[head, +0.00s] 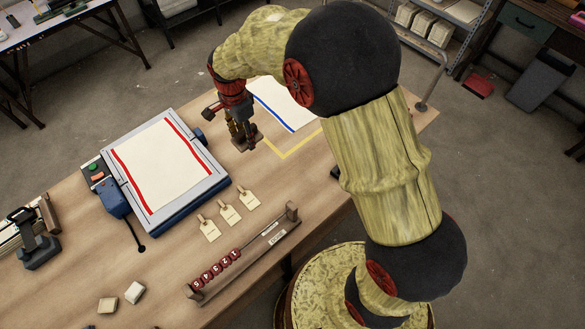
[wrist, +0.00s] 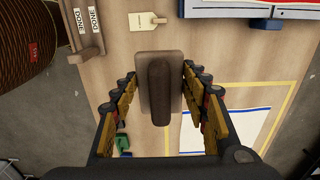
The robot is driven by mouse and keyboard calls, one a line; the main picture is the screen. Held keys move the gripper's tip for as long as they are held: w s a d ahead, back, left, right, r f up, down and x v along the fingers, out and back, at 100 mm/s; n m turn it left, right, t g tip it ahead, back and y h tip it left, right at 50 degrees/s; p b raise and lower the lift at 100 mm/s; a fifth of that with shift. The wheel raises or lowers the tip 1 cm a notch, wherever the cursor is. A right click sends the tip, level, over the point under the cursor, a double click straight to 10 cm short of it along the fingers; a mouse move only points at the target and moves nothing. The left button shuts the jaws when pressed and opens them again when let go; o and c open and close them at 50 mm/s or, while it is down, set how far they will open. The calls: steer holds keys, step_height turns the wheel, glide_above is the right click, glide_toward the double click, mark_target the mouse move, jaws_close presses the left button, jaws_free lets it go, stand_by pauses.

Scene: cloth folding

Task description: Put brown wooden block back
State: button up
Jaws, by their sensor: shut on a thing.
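My gripper (head: 243,140) is low over the wooden table, just left of the yellow-outlined area. In the wrist view my gripper (wrist: 160,92) has its two fingers on either side of the brown wooden block (wrist: 146,106) and is shut on it. The block has a flat base with a darker raised grip along its middle. In the head view the block is small and mostly hidden by the fingers; I cannot tell whether it touches the table. A white cloth with a blue stripe (head: 280,108) lies beside the gripper, partly hidden by my arm.
Yellow lines (head: 297,147) mark the table beside the cloth. A blue-edged press (head: 208,191) holding a red-striped white cloth (head: 158,163) stands at left. Several tags (head: 229,213) and a counter rack with red beads (head: 245,256) lie in front. Two small pale blocks (head: 134,292) lie front left.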

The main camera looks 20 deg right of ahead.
step_height(320, 180, down, 13)
steer(key=w+b, duration=0.2)
steer(key=b, duration=1.4)
glide_above(291, 173)
steer(key=f, duration=0.9)
steer(key=shift+w+a+f, duration=0.15)
steer(key=shift+a, duration=0.25)
steer(key=shift+d+f+b, duration=0.3)
steer(key=shift+f+b, duration=0.05)
steer(key=shift+f, duration=0.1)
steer(key=shift+d+f+b, duration=0.15)
steer(key=shift+f+b, duration=0.3)
steer(key=shift+f, duration=1.1)
steer(key=shift+f, duration=0.15)
steer(key=o, duration=1.2)
